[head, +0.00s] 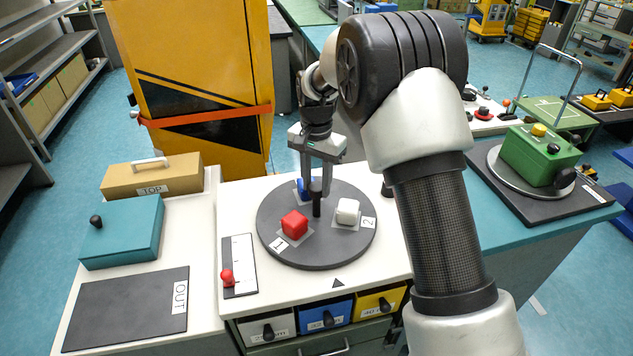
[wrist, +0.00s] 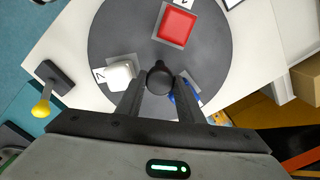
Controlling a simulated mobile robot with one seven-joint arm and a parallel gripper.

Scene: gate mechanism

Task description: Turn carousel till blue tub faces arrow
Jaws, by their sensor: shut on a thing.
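The carousel is a dark grey disc (head: 320,256) on the white table. It bears a red tub (head: 294,224) at front left by label 1, a white tub (head: 347,211) at right by label 2, and a blue tub (head: 303,188) at the back, partly hidden by my gripper. The blue tub also shows partly behind a finger in the wrist view (wrist: 184,92). A black arrow (head: 338,283) lies at the table's front; the gap between red and white faces it. My gripper (head: 317,188) is shut on a black upright post (wrist: 160,78) near the disc's middle.
A slider plate with a red knob (head: 227,277) lies left of the carousel. A teal box (head: 122,232), a tan TOP box (head: 152,174) and a black OUT plate (head: 125,308) are farther left. Drawers (head: 325,317) sit below the front edge. A green box (head: 540,155) stands right.

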